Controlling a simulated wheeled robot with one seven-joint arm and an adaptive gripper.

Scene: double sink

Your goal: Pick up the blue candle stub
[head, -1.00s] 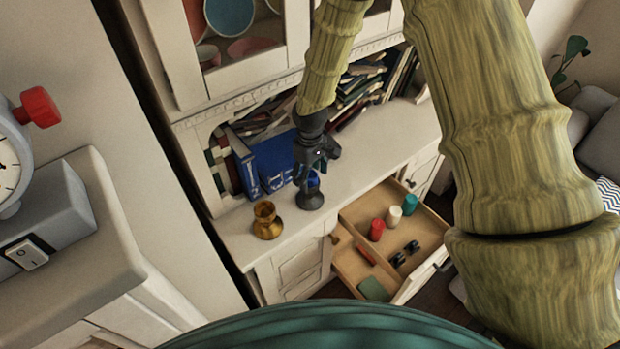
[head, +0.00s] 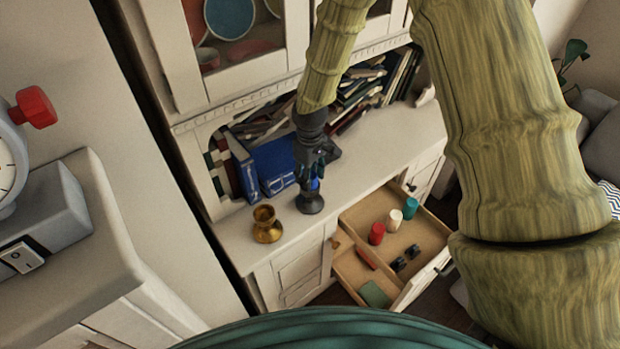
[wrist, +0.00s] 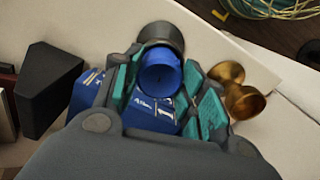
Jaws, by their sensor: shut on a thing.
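The blue candle stub (wrist: 162,75) is between the teal pads of my gripper (wrist: 165,95) in the wrist view. A bit of the blue stub (head: 315,185) also shows below my gripper (head: 312,172) in the head view. My gripper is shut on it from above. A dark grey candle holder (head: 310,204) stands on the white counter directly under the stub, and its dark rim (wrist: 160,35) shows behind the stub in the wrist view. I cannot tell whether the stub still sits in the holder.
A brass candle holder (head: 266,225) stands to the left on the counter (head: 385,150). Blue books (head: 270,165) stand behind my gripper. An open drawer (head: 420,238) at the right holds red, white and teal candle stubs and other small things.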

